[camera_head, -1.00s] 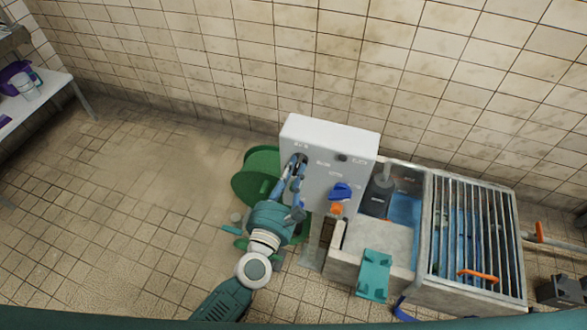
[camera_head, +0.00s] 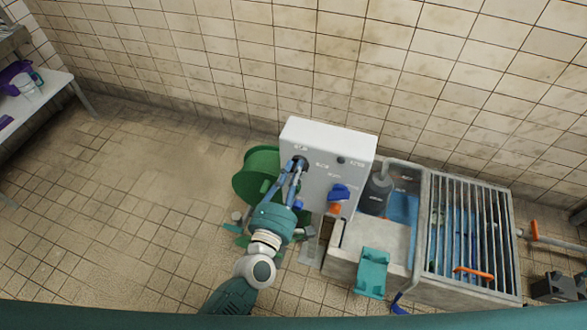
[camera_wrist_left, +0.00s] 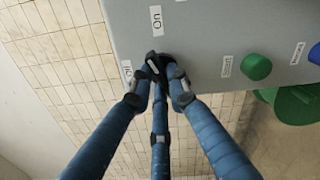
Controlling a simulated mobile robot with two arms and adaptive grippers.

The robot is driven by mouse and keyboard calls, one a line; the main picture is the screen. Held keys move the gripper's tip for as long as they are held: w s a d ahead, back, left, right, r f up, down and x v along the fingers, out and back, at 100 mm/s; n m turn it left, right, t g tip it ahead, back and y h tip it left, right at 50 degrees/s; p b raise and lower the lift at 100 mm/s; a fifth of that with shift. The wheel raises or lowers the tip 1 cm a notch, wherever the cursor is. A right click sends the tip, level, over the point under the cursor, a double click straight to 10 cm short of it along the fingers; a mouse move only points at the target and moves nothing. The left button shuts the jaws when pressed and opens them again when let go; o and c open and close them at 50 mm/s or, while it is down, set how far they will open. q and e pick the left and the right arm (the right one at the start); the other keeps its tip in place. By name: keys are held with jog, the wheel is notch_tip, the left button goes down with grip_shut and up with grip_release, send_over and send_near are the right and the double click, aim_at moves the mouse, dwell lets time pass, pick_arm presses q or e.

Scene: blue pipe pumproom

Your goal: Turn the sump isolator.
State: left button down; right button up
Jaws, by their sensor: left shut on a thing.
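A black rotary knob (camera_wrist_left: 158,64) with a pale pointer mark is on the front of a grey-white control cabinet (camera_head: 325,147), near its upper left corner in the head view. In the left wrist view an "On" label and what looks like an "Off" label are beside it. My left gripper (camera_head: 297,169) is shut on the black knob; its blue fingers close around it in the left wrist view (camera_wrist_left: 158,77) and partly hide it. My right gripper is not in view.
A green knob (camera_wrist_left: 257,67) and a blue knob (camera_wrist_left: 316,54) are on the same panel. A green reel (camera_head: 252,175) stands left of the cabinet. A barred sump pit (camera_head: 470,187) lies to the right. The floor at left is clear.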

pick_arm(q)
jog(key=m+p, duration=0.1)
jog(key=m, duration=0.3)
jog(key=shift+d+m, duration=0.1)
jog(key=shift+m, duration=0.2)
dwell(0.3)
jog(key=c, duration=1.7)
grip_release()
jog(key=shift+s, duration=0.1)
jog(key=shift+o, duration=0.2)
jog(key=v, duration=1.2)
